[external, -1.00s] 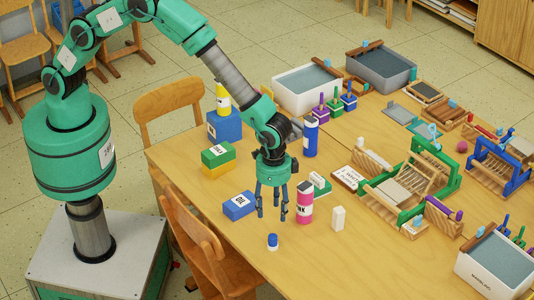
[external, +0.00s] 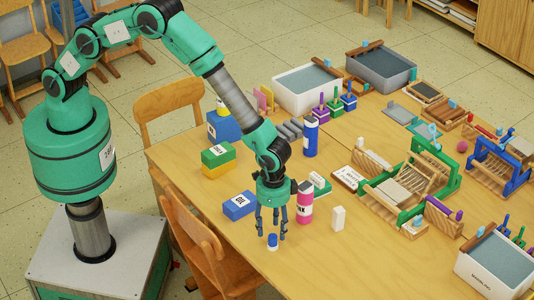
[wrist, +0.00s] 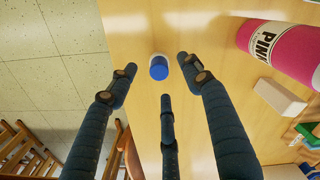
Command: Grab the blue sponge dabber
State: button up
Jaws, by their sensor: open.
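The blue sponge dabber (external: 272,242) is a small blue-topped piece with a white lower part, near the front edge of the wooden table. In the wrist view the dabber (wrist: 158,67) shows between and beyond my fingertips. My gripper (external: 270,233) points down with its three fingers spread, just above and around the dabber's top in the external view. The gripper (wrist: 150,82) is open and holds nothing. I cannot tell whether any finger touches the dabber.
A pink bottle (external: 304,202) stands close to the right of my gripper, with a white block (external: 338,218) beyond it. A blue box (external: 239,206) lies to the left. A wooden chair (external: 205,245) stands at the table's near edge. The table front right of the dabber is clear.

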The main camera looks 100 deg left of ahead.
aim_at(272, 236)
jog(key=shift+f, duration=0.2)
jog(key=shift+f, duration=0.15)
jog(key=shift+d+f+b, duration=0.1)
jog(key=shift+f+b, duration=0.4)
jog(key=shift+f, duration=2)
jog(key=c, duration=1)
